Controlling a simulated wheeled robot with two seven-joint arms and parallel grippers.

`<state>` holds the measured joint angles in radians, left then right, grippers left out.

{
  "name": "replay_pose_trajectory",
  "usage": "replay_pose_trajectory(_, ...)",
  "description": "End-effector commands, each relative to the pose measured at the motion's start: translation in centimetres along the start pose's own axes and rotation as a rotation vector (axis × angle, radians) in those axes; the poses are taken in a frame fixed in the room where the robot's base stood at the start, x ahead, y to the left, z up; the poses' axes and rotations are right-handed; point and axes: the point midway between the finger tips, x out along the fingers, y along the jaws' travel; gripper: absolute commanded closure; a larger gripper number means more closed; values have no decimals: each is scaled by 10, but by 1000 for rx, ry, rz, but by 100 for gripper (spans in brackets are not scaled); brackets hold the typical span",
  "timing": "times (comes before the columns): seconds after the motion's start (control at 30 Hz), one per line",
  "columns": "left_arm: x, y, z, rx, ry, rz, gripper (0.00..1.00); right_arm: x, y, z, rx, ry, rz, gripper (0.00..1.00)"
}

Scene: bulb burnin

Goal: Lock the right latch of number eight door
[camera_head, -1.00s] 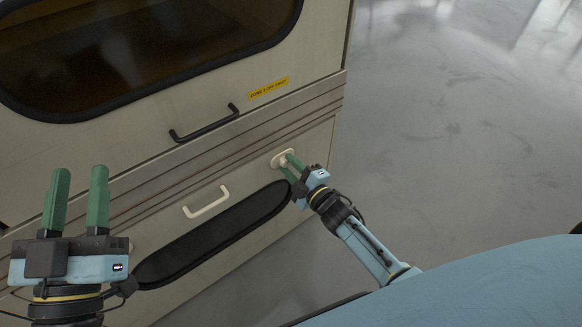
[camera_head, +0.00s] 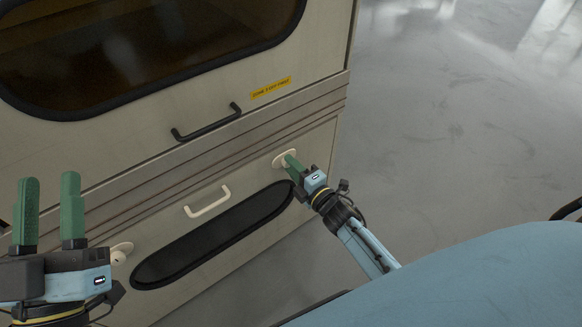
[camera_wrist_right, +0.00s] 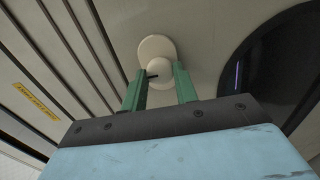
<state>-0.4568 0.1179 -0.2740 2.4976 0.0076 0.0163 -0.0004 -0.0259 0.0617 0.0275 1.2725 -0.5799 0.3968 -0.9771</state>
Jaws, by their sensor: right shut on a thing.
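The lower door (camera_head: 160,225) is a beige panel with a cream handle (camera_head: 207,202) and a dark oval window (camera_head: 213,235). Its right latch (camera_head: 279,157) is a cream knob on an oval plate. In the right wrist view the latch plate (camera_wrist_right: 157,47) shows behind the round knob (camera_wrist_right: 158,72), which has a dark slot mark. My right gripper (camera_head: 291,163) is shut on this knob, with green fingers on both sides of it. The left latch (camera_head: 119,254) shows near the door's left end. My left gripper (camera_head: 49,180) is open and empty, fingers up, in front of the cabinet's left side. No door number is readable.
Above is an upper door with a black handle (camera_head: 207,123), a large dark window (camera_head: 140,45) and a yellow label (camera_head: 271,88). Grooved trim (camera_head: 230,143) runs between the doors. The grey floor (camera_head: 450,120) to the right is clear.

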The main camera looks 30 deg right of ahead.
Motion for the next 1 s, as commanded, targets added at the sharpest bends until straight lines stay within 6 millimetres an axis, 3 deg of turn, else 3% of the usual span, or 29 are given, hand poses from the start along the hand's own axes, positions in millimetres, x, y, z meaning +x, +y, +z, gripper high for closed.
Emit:
replay_pose_trajectory(0.27, 0, 0, 2, 0, -4, -1, 64, 0, 0, 0, -5, 0, -1, 100)
replay_pose_trajectory(0.3, 0, 0, 2, 0, -4, -1, 64, 0, 0, 0, -5, 0, -1, 66)
replay_pose_trajectory(0.43, 0, 0, 2, 0, -4, -1, 64, 0, 0, 0, -4, 0, -1, 49)
replay_pose_trajectory(0.8, 1, 0, 2, 1, -14, -1, 64, -3, 0, 0, -2, 0, -2, 49)
replay_pose_trajectory(1.0, -1, -5, 23, 9, -167, -13, 64, -23, 0, 0, -1, 0, -4, 49)
